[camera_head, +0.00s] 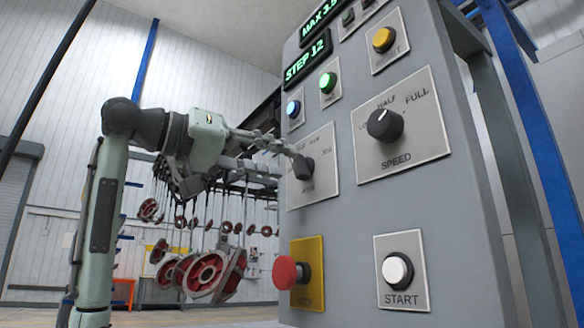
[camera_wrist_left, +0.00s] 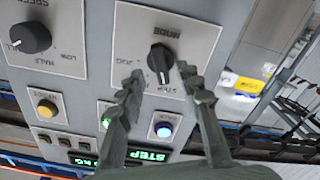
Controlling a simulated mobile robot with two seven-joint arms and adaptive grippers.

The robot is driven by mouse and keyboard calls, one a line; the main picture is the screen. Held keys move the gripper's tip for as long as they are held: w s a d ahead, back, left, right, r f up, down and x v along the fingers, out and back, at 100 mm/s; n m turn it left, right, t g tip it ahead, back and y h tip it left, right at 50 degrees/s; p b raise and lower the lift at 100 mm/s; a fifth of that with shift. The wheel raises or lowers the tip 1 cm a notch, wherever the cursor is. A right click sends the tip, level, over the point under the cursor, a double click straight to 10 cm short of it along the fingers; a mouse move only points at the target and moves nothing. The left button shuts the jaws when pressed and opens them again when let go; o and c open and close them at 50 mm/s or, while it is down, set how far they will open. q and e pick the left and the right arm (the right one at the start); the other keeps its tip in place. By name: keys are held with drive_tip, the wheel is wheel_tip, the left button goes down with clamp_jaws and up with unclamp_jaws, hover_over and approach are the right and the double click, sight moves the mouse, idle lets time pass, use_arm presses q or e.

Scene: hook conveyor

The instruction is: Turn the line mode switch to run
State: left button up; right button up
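The mode switch is a black knob (camera_head: 304,168) on a light plate (camera_head: 322,192) at the left of the grey control panel. In the left wrist view, upside down, the knob (camera_wrist_left: 160,58) has its pale mark toward STEP, with JOG to the left. The RUN label cannot be made out there. My left gripper (camera_head: 296,156) is at the knob. In the left wrist view the fingers of my left gripper (camera_wrist_left: 160,73) are apart, one on each side of the knob, with gaps visible. My right gripper is not in view.
The panel (camera_head: 455,200) also carries a speed knob (camera_head: 385,125), a white start button (camera_head: 397,269), a red mushroom button (camera_head: 288,272), a lit green button (camera_head: 327,82) and a blue one (camera_head: 293,108). A display (camera_head: 306,60) reads STEP 12. Red parts (camera_head: 210,272) hang behind.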

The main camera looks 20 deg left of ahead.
sight(294, 165)
use_arm(q)
drive_tip(key=shift+x, duration=1.75)
clamp_jaws()
